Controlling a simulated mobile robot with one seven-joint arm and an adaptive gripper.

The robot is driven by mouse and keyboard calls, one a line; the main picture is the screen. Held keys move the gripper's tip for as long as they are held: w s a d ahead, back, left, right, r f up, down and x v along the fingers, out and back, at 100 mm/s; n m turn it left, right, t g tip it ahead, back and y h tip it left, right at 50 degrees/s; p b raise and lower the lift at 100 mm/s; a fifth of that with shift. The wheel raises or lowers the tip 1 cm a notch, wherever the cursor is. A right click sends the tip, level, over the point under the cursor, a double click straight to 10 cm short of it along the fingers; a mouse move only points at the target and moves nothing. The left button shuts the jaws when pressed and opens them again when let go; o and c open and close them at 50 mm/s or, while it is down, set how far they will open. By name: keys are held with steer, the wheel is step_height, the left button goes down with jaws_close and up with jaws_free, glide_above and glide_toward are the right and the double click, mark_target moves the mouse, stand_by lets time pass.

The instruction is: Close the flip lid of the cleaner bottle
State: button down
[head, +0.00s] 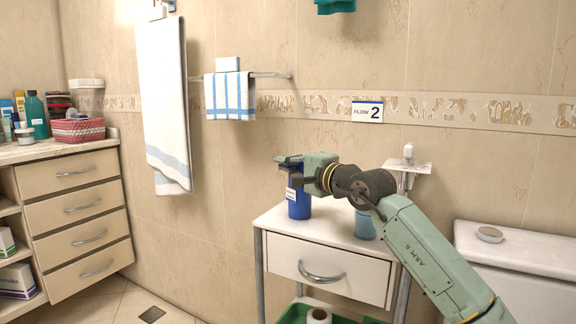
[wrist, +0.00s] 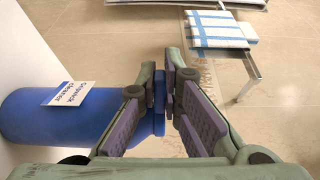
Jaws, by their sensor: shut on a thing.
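The blue cleaner bottle (head: 299,205) stands on the white top of the small drawer cabinet, with a white label on its side. In the wrist view its blue body (wrist: 45,122) lies sideways at the left, with the label reading "cleaner". My gripper (head: 288,163) is at the top of the bottle, reaching in from the right. In the wrist view my gripper (wrist: 167,92) is shut on a narrow blue part at the bottle's top end, seen between the finger pads. The fingers hide most of the lid, so I cannot tell its angle.
A light blue container (head: 365,226) stands on the cabinet top (head: 322,229) under my arm. A toilet tank (head: 530,258) is at the right. Striped towels (head: 230,98) hang on the wall behind. A vanity counter (head: 50,148) with several items is at the left.

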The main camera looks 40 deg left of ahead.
steer(key=c, duration=1.7)
jaws_free()
steer(key=d, duration=0.4)
steer(key=s+d, duration=0.1)
steer(key=d, duration=0.3)
steer(key=s+d, duration=0.1)
steer(key=d, duration=0.3)
